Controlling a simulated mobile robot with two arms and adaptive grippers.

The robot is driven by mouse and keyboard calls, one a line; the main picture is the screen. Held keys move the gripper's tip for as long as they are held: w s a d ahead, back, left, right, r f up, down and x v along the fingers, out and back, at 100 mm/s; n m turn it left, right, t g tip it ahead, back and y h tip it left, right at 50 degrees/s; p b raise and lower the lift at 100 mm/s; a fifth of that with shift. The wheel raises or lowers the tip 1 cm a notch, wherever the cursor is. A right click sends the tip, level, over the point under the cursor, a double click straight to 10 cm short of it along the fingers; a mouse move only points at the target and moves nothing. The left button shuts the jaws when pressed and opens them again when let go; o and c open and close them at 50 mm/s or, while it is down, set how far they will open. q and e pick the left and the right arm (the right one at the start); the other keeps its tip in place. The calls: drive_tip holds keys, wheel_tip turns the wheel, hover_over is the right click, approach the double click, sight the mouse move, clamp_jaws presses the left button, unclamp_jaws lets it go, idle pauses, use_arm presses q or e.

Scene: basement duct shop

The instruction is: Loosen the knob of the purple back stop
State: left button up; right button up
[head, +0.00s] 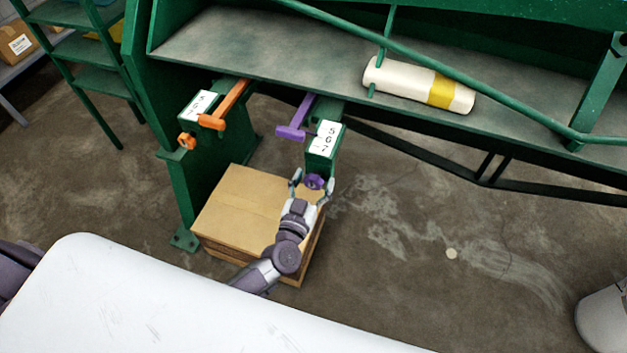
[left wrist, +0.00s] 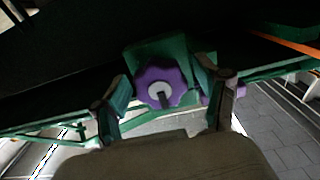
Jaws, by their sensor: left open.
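The purple back stop (head: 295,119) is a purple T-shaped bar on a green bracket with a white number plate (head: 326,138), at the front edge of the green machine. Its purple knob (head: 314,181) sits at the bracket's lower front end. In the left wrist view the lobed knob (left wrist: 160,84) faces the camera, with a grey centre. My left gripper (head: 311,186) is open, with one finger on each side of the knob. In the left wrist view the gripper (left wrist: 165,95) has its fingers apart around the knob; I cannot tell whether they touch it. My right gripper is not in view.
An orange back stop (head: 226,104) with an orange knob (head: 187,141) is to the left. A cardboard box (head: 235,213) stands on the floor below my left gripper. A white-and-yellow roll (head: 418,85) lies on the machine's bed. Floor to the right is mostly clear.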

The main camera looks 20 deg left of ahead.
use_arm(q)
drive_tip(key=c, duration=1.2)
drive_tip(key=shift+o, duration=0.2)
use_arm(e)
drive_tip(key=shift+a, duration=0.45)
use_arm(q)
drive_tip(key=shift+n, duration=0.4)
drive_tip(key=n, duration=0.4)
drive_tip(key=shift+n, duration=0.3)
drive_tip(key=n+b, duration=0.1)
drive_tip(key=n, duration=0.5)
drive_tip(key=shift+f+n, duration=0.1)
drive_tip(key=shift+n, duration=0.2)
drive_tip(key=n+b, duration=0.2)
drive_tip(key=n, duration=0.4)
drive_tip(key=n+b, duration=0.2)
drive_tip(key=n, duration=0.3)
drive_tip(key=shift+n, duration=0.4)
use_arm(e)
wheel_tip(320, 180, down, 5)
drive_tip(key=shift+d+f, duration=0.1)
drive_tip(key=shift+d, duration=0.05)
